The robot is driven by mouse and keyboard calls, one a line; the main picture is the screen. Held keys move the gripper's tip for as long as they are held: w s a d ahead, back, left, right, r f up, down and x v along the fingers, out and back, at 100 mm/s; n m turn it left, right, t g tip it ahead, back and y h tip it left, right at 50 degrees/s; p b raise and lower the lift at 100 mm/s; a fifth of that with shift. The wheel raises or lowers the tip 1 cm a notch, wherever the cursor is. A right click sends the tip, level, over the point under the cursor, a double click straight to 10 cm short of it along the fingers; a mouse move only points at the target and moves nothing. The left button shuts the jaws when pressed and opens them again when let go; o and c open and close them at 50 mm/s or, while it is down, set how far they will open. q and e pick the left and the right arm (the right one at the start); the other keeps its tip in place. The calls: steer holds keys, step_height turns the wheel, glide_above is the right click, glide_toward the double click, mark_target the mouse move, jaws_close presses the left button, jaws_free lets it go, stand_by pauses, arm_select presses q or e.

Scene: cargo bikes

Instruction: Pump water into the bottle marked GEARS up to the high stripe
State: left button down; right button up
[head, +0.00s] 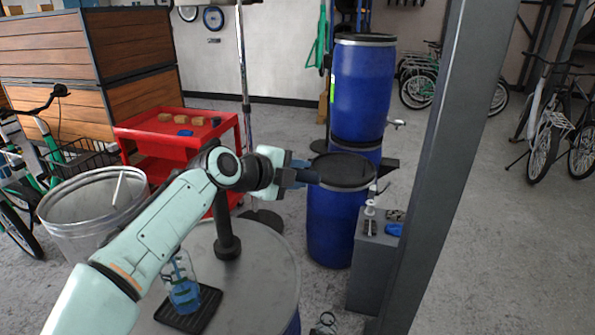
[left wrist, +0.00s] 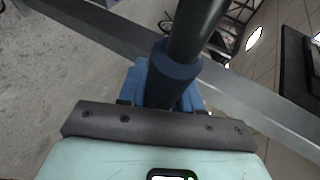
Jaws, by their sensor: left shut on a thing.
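My left gripper (head: 296,174) has blue fingers and is shut on a dark pump handle (head: 308,177). In the left wrist view, the handle (left wrist: 192,35) runs up between the blue fingers (left wrist: 135,82). The dark pump column (head: 228,238) stands upright on the round grey drum top (head: 262,272), partly hidden by my arm. A clear bottle (head: 182,290) stands on a black tray (head: 190,314) beside the column, with blue water in its lower part. My arm hides some of it. Its marking and stripes are too small to read. My right gripper is out of view.
A galvanised bin (head: 85,222) and a red cart (head: 160,140) stand at the left. Blue barrels (head: 332,220) stand beyond the gripper. A grey post (head: 440,160) rises at the right, by a grey box (head: 370,270) with small items. Bikes stand farther back.

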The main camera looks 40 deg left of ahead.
arm_select(q)
steer(key=shift+f, duration=0.4)
steer(key=c, duration=0.8)
jaws_free()
steer(key=shift+c, duration=0.2)
steer(key=shift+r, duration=0.1)
steer(key=shift+r, duration=0.1)
steer(key=shift+s+r, duration=0.1)
steer(key=shift+s, duration=0.15)
steer(key=v, duration=1.2)
steer(key=shift+s, duration=0.4)
steer(key=shift+a+r, duration=0.1)
steer(key=shift+r, duration=0.05)
